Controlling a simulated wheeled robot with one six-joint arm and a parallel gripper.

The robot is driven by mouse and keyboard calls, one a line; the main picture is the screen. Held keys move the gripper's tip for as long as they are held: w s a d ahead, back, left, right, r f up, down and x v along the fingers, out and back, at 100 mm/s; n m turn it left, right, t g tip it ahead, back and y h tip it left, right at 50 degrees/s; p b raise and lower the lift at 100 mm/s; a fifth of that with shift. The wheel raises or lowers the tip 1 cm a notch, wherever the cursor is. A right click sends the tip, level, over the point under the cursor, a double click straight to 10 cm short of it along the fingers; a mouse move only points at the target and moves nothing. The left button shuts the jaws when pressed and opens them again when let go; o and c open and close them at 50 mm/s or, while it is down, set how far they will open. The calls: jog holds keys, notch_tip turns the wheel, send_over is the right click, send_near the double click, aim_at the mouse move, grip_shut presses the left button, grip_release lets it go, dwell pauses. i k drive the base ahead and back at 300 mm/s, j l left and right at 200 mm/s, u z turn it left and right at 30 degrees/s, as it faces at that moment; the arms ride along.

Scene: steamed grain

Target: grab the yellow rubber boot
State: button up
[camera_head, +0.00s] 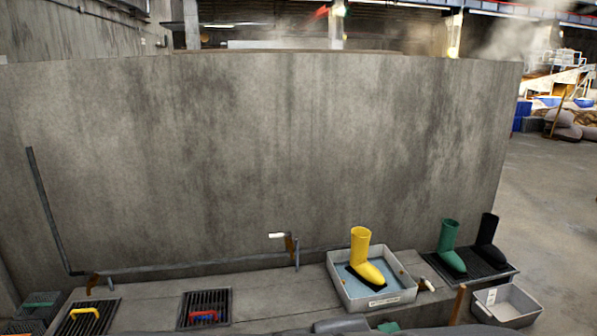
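The yellow rubber boot (362,252) stands upright in a shallow light grey tray (396,298) on the concrete ledge, right of the middle in the head view. Its toe points toward the front right. A dark patch lies under the boot, and the tray floor around it is pale blue. The boot's opening faces up, and nothing is touching it from above. I cannot make out my gripper in this view.
A green boot (448,247) and a black boot (488,239) stand on a dark mat (469,273) to the right. A grey bin (506,309) sits in front of them. Dark grates (220,299) with coloured handles lie left. A concrete wall (260,150) rises behind.

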aim_at(367, 274)
jog(key=j, duration=0.2)
jog(key=i+l, duration=0.2)
jog(key=i, duration=0.3)
jog(key=i+l, duration=0.2)
jog(key=i, duration=0.3)
jog(key=i+l+u, duration=0.1)
jog(key=i, duration=0.4)
jog(key=i+l, duration=0.3)
jog(key=i, duration=0.15)
